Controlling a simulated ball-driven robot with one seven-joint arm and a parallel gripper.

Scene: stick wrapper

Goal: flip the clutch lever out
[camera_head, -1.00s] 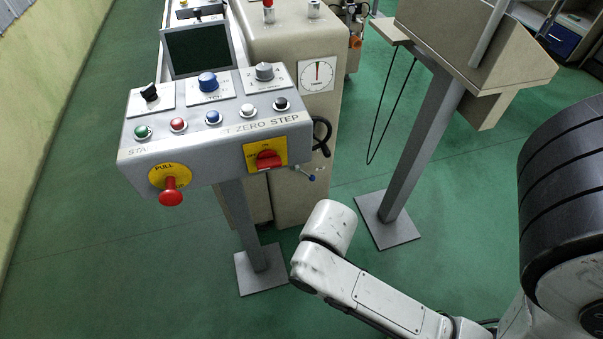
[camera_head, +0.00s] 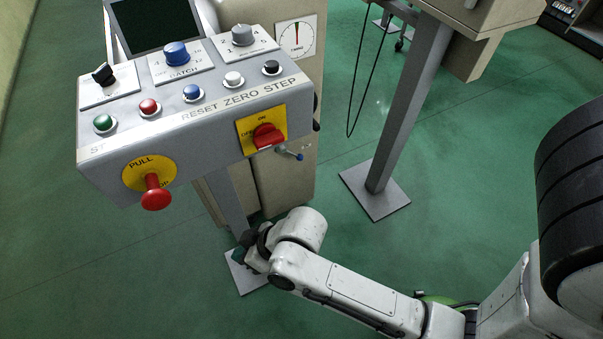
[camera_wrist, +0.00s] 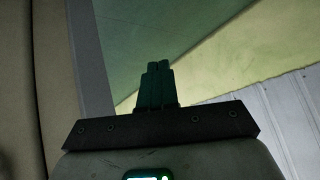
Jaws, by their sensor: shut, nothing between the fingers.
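A small metal lever with a blue tip, likely the clutch lever (camera_head: 290,153), juts from the beige machine cabinet just right of the red switch, pointing right and slightly down in the head view. My gripper (camera_head: 243,249) is low in the head view, below the control panel and in front of the panel post's foot, well apart from the lever. In the wrist view its dark fingers (camera_wrist: 158,69) are together and empty. The lever does not show in the wrist view.
The control panel (camera_head: 215,121), with its red pull knob (camera_head: 155,192) and red rotary switch (camera_head: 267,137), overhangs my gripper. A grey post (camera_head: 408,115) on a floor plate stands to the right, with a hanging black cable (camera_head: 357,85). Green floor is open between.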

